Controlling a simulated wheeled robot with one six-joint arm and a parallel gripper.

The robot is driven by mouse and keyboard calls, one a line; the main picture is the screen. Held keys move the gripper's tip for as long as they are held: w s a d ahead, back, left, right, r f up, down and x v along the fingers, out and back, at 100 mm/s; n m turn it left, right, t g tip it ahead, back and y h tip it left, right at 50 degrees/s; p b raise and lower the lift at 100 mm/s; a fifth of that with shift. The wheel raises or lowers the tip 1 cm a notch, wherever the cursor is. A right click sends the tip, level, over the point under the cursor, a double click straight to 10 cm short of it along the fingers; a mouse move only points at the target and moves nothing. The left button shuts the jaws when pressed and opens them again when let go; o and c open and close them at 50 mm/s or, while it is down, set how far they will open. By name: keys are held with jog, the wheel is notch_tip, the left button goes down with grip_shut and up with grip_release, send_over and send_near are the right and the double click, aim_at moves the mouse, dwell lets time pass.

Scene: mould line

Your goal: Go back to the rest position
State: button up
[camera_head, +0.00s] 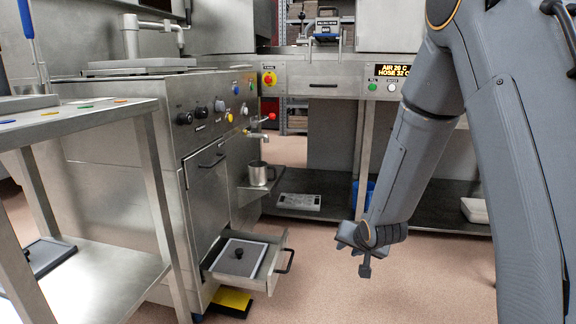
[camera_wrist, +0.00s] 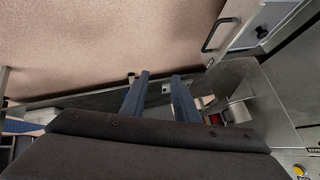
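My gripper (camera_head: 366,268) hangs low at the end of my arm in the head view, over the floor to the right of the open drawer (camera_head: 268,272). It is clear of the drawer's handle. In the wrist view my gripper (camera_wrist: 160,76) shows two blue-grey fingers set apart with nothing between them. The drawer (camera_wrist: 232,27) also shows at the upper right there. A grey plate with a black knob (camera_head: 239,253) lies in the drawer.
A steel cabinet (camera_head: 205,172) with knobs holds the pulled-out drawer. A metal mug (camera_head: 260,173) stands on a small side shelf under a tap. A steel table (camera_head: 80,125) is at the left. A bench (camera_head: 325,83) runs along the back. The floor (camera_head: 330,290) around my gripper is clear.

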jog(key=s+d+r+n+g, duration=0.1)
jog(key=s+r+n+g, duration=0.2)
jog(key=s, duration=0.9)
jog(key=s+r+n+g, duration=0.2)
jog(key=s+r+g, duration=0.15)
jog(key=s, duration=0.85)
jog(key=s+a+r+n+g+y, duration=0.1)
jog(key=s+a+r+n, duration=0.25)
jog(key=s+a, duration=0.5)
jog(key=s+a+r+n+g, duration=0.15)
jog(key=s+a+r, duration=0.4)
jog(key=a, duration=0.55)
jog(key=d+r+m+h+p, duration=0.1)
jog(key=d+r+m+p, duration=0.1)
jog(key=d+r+p, duration=0.8)
jog(key=s+d+r+m+p, duration=0.1)
jog(key=d+r+m+p, duration=0.2)
jog(key=d+r+p, duration=0.7)
notch_tip(320, 180, up, 5)
jog(key=p, duration=1.4)
jog(key=shift+s+m+h+p, duration=0.2)
jog(key=shift+m+h+p, duration=0.1)
jog(key=shift+h+p, duration=0.1)
